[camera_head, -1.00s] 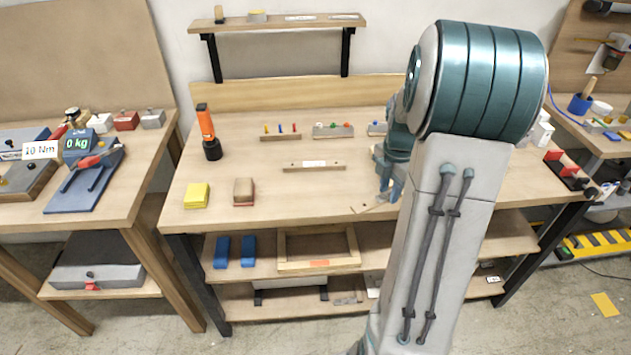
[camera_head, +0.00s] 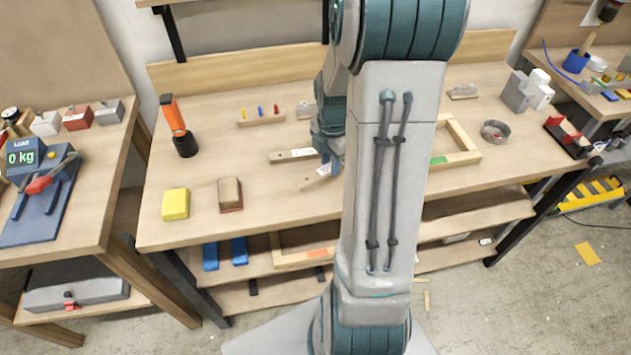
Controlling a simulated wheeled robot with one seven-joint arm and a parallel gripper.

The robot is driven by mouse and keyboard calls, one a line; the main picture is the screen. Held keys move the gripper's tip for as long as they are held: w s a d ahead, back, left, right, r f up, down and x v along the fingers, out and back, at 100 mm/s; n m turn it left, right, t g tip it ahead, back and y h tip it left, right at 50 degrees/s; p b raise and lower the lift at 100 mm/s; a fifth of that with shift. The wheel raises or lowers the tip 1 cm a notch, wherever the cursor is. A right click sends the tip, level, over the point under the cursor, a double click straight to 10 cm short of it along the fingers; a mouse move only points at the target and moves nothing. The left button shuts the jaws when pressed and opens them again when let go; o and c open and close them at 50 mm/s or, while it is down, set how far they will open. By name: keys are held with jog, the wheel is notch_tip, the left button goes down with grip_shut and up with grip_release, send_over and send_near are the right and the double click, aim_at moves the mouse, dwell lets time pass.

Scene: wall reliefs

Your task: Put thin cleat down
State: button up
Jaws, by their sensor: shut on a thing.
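My gripper (camera_head: 331,166) is low over the middle of the workbench, partly hidden behind my arm. It is shut on a light wooden cleat (camera_head: 313,179) with a pale label, whose left end sticks out, slightly tilted, toward the front left. The cleat's right part is hidden by my gripper and arm. I cannot tell whether it touches the bench top (camera_head: 270,190). A second wooden strip (camera_head: 284,157) with a label lies on the bench just behind it, its right end close to my gripper.
A yellow block (camera_head: 175,204) and a brown block (camera_head: 230,194) stand at the front left. An orange torch (camera_head: 177,125) stands behind them. A peg rack (camera_head: 261,119) is at the back. A wooden frame (camera_head: 463,156) and round dish (camera_head: 495,131) lie right of my arm.

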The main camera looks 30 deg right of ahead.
aim_at(316, 174)
jog(key=a+f, duration=0.1)
jog(key=a, duration=0.2)
jog(key=a+f, duration=0.1)
jog(key=shift+s+a+f, duration=0.15)
jog(key=shift+f, duration=0.15)
jog(key=shift+f+p, duration=0.35)
jog(key=shift+f, duration=1.6)
jog(key=shift+f, duration=0.2)
jog(key=o, duration=1)
jog(key=shift+r, duration=0.15)
